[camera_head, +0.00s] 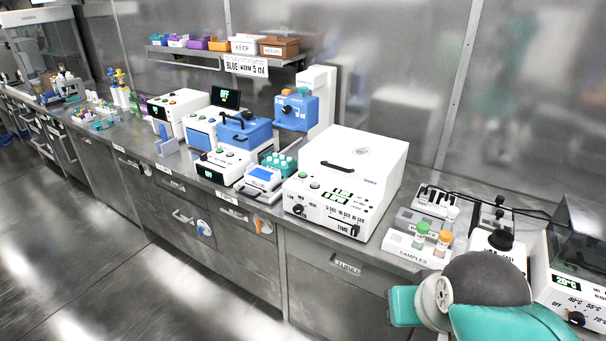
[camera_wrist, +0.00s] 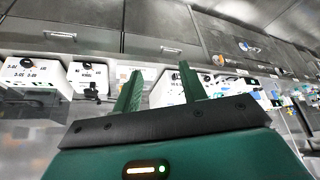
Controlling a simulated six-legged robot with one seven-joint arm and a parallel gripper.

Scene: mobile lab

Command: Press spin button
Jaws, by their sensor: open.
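A large white machine (camera_head: 350,170) with a black lid handle, a lit green display and a knob stands on the bench in the head view. Its front has a green button (camera_head: 303,175) and a slider marked TIME. Small labels there are too small to read, so I cannot tell which control is the spin button. My gripper (camera_wrist: 160,84) shows in the wrist view with its two green fingers apart and nothing between them. It is clear of the bench devices. In the head view my teal arm is at lower right; the fingers cannot be made out there.
A samples rack (camera_head: 420,245) with capped tubes stands right of the white machine. A blue-lidded device (camera_head: 243,132) and a teal tube rack (camera_head: 280,162) stand to its left. A shelf (camera_head: 190,60) holds coloured bins. The floor (camera_head: 100,260) before the drawers is clear.

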